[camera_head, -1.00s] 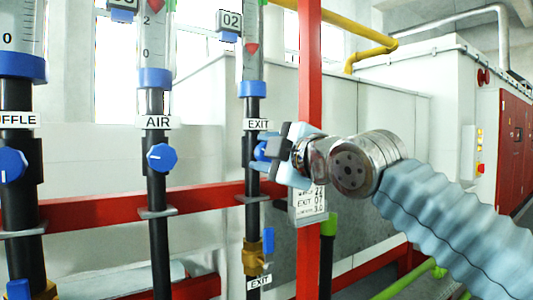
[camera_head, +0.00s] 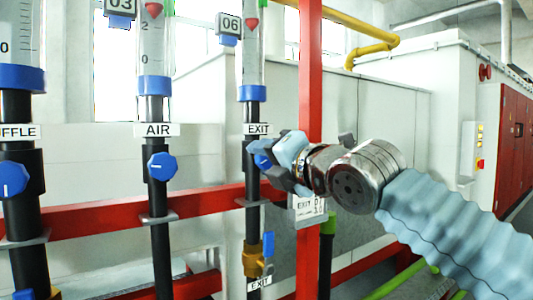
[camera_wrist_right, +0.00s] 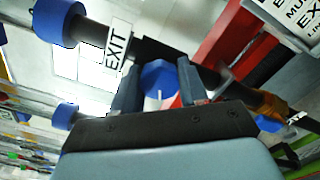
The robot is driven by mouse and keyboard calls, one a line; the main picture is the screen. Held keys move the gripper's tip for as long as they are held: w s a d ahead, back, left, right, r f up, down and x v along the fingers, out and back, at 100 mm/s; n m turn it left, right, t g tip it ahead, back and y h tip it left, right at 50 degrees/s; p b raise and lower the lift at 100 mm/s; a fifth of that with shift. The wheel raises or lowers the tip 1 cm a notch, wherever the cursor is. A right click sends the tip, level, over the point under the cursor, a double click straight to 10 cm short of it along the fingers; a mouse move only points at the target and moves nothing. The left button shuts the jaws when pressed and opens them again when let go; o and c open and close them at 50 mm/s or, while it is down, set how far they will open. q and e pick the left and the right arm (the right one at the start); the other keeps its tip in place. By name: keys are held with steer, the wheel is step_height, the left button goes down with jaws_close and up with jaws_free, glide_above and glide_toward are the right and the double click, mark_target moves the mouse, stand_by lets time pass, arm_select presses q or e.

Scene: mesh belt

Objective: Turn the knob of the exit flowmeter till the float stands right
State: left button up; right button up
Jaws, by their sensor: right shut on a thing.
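The exit flowmeter (camera_head: 252,60) is a clear tube with a blue collar above a black pipe labelled EXIT. Its red float (camera_head: 252,23) stands near the top of the picture, beside a small display (camera_head: 230,23) reading 06. The blue exit knob (camera_head: 263,160) is on the pipe below the label. My right gripper (camera_head: 268,166) is shut on this knob and rolled at a tilt. In the right wrist view the knob (camera_wrist_right: 158,82), with a white pointer line, sits between the two fingers. The left gripper is out of view.
The AIR knob (camera_head: 162,166) and muffle knob (camera_head: 10,179) are on pipes to the left. A red post (camera_head: 311,70) stands close behind my right gripper, with a partly covered setting card (camera_head: 308,207). A brass valve (camera_head: 253,259) with blue handle is below.

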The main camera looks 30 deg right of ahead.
steer(key=shift+f+n+p, duration=0.15)
steer(key=shift+n+p, duration=0.2)
steer(key=shift+n, duration=1.55)
steer(key=o, duration=1.1)
steer(key=shift+c, duration=0.2)
steer(key=s+d+b, duration=0.1)
steer(key=s, duration=1.2)
steer(key=shift+s+b, duration=0.35)
steer(key=shift+s, duration=0.05)
